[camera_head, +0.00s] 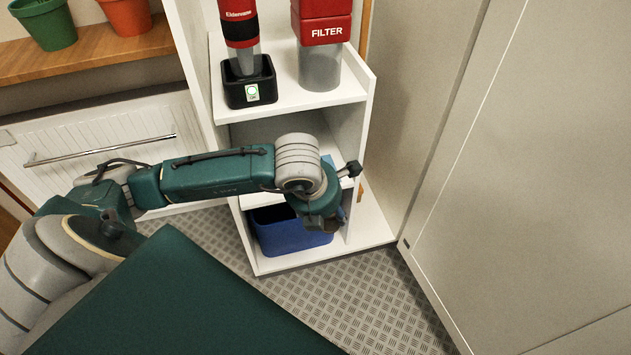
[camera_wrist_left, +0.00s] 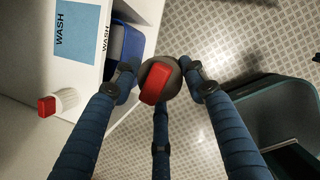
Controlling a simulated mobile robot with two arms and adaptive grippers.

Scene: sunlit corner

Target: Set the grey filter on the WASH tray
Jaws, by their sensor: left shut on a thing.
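The grey filter (camera_wrist_left: 172,73), a dark grey round piece with a red block on it, is between the fingers of my left gripper (camera_wrist_left: 161,75) in the left wrist view. The fingers are shut on it and hold it over the floor, beside the shelf. In the head view my left gripper (camera_head: 325,205) is in front of the shelf's lower part, and the filter cannot be made out clearly. The WASH tray (camera_wrist_left: 88,22) shows as a light blue area lettered WASH on a white shelf, upper left in the wrist view. My right gripper is not in view.
A blue bin (camera_head: 283,240) stands on the bottom shelf below the arm. A pale filter with a red block (camera_wrist_left: 50,104) lies on the white surface left of the fingers. A pale wall (camera_head: 500,180) bounds the right.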

